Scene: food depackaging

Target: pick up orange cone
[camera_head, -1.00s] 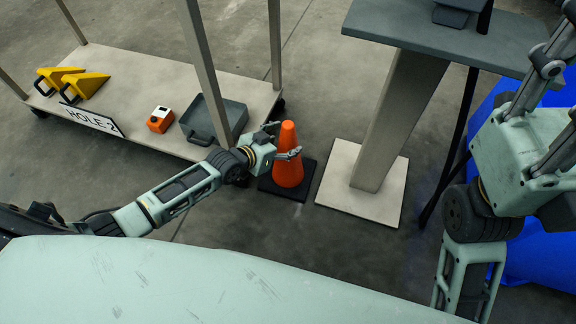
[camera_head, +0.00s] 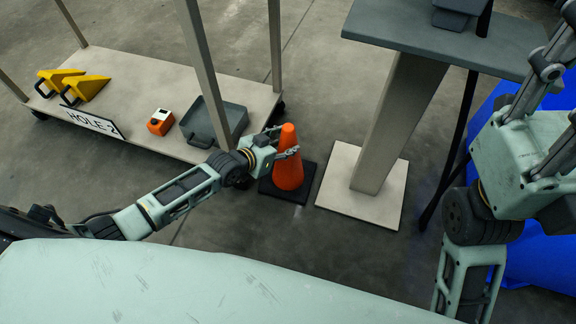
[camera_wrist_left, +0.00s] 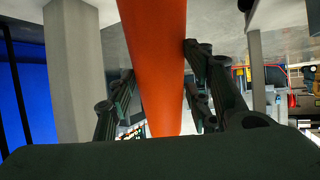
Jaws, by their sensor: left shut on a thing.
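The orange cone (camera_head: 288,168) stands upright on a black square base (camera_head: 301,193) on the floor, between the cart and the pedestal. My left gripper (camera_head: 287,148) is shut on the upper part of the cone. In the left wrist view the cone (camera_wrist_left: 157,60) runs between the two fingers of the left gripper (camera_wrist_left: 160,85), which press on its sides. My right arm shows at the right edge of the head view; its fingertips are out of the picture.
A low cart (camera_head: 120,75) at left carries yellow wedges (camera_head: 72,84), an orange-and-white box (camera_head: 160,122) and a grey tray (camera_head: 228,114). A pedestal with a pale foot (camera_head: 345,195) stands just right of the cone. A blue object (camera_head: 535,255) lies at right.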

